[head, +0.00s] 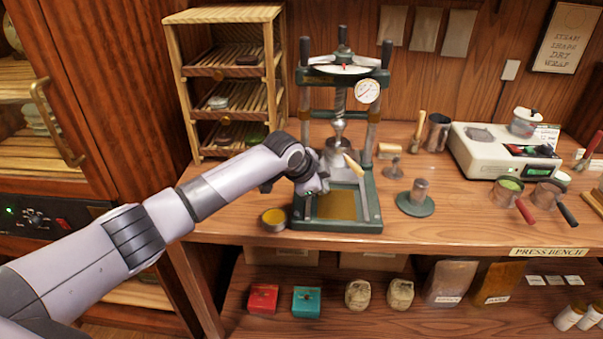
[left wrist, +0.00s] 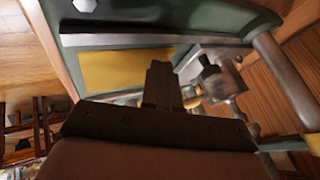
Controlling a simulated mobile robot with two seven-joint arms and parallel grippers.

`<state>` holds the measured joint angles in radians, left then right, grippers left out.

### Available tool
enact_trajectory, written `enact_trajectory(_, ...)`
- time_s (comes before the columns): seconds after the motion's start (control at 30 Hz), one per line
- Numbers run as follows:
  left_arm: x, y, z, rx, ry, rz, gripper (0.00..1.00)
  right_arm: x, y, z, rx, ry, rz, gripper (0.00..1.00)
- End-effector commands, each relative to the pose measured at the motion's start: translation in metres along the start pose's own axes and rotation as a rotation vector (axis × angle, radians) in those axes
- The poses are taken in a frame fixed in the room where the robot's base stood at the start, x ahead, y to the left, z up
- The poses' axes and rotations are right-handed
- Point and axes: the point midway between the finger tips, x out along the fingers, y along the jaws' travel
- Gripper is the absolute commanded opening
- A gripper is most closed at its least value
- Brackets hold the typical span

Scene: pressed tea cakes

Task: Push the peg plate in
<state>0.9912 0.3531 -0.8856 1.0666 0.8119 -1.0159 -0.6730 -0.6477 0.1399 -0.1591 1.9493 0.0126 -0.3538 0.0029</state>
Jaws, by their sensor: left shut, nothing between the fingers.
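The press (head: 380,195) stands on the bench with a green frame, a central screw and a dial gauge. A flat yellow plate (head: 337,206) lies in its base; it also shows in the left wrist view (left wrist: 120,70), beside a silver strip (left wrist: 115,39). I cannot tell for sure whether this is the peg plate; no peg shows clearly on it. My left gripper (head: 314,188) is over the left side of the press base, shut and empty. Its closed fingers (left wrist: 161,85) show close to the yellow plate's edge. Whether they touch anything is unclear. My right gripper is out of view.
A round yellow-topped tin (head: 274,219) sits left of the press base. A green disc with a grey cylinder (head: 416,198) stands to the right. A wooden rack (head: 178,85) is behind left, and a scale (head: 500,150) is at right.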

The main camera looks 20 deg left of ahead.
Motion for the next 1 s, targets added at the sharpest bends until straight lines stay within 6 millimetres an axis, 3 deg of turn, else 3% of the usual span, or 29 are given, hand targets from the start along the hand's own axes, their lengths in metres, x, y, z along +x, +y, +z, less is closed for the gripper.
enact_trajectory(0.6, -0.082, 0.002, 0.000, 0.001, 0.000, 0.002, 0.00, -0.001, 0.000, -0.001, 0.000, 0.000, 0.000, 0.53)
enact_trajectory(0.8, -0.097, 0.002, 0.000, 0.000, 0.000, 0.004, 0.00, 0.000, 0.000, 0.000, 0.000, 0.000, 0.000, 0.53)
enact_trajectory(1.0, -0.098, 0.006, 0.000, -0.003, -0.001, 0.010, 0.00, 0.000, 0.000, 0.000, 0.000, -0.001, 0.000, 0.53)
